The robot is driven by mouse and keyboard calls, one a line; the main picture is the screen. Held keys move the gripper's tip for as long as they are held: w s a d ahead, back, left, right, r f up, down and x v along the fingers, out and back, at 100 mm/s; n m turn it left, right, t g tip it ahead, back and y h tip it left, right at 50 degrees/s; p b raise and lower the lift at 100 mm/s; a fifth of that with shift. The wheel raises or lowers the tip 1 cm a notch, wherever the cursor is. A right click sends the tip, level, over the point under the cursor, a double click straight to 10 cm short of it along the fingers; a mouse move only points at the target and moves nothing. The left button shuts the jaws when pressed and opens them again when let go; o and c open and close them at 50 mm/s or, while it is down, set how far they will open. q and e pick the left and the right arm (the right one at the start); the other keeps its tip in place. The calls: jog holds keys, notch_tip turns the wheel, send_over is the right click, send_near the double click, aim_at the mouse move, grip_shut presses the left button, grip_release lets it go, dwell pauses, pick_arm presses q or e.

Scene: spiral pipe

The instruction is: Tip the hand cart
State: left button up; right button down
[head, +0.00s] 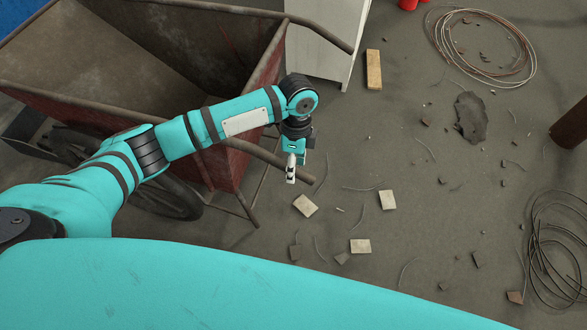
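The hand cart (245,122) is a worn, dark red metal tub at the upper left, standing upright on spoked wheels, with an empty, rusty inside. One wheel (172,197) shows below the tub, partly hidden by my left arm. Two bar handles reach out to the right: the far handle (318,31) and the near handle (304,177). My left gripper (291,175) points down at the near handle, close to its free end, and overlaps it in the picture. I cannot tell whether the fingers touch or grasp it. My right gripper is out of view.
A white cabinet (325,55) stands behind the cart. A wooden block (374,69), pale tile pieces (305,205) and rubble lie on the grey floor. Wire coils (484,46) lie at upper right and lower right (556,250). A rusty cylinder (572,125) is at the right edge.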

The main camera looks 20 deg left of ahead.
pick_arm(q)
jog(key=shift+s+f, duration=0.2)
jog(key=shift+f, duration=0.7)
jog(key=shift+c, duration=0.3)
grip_shut()
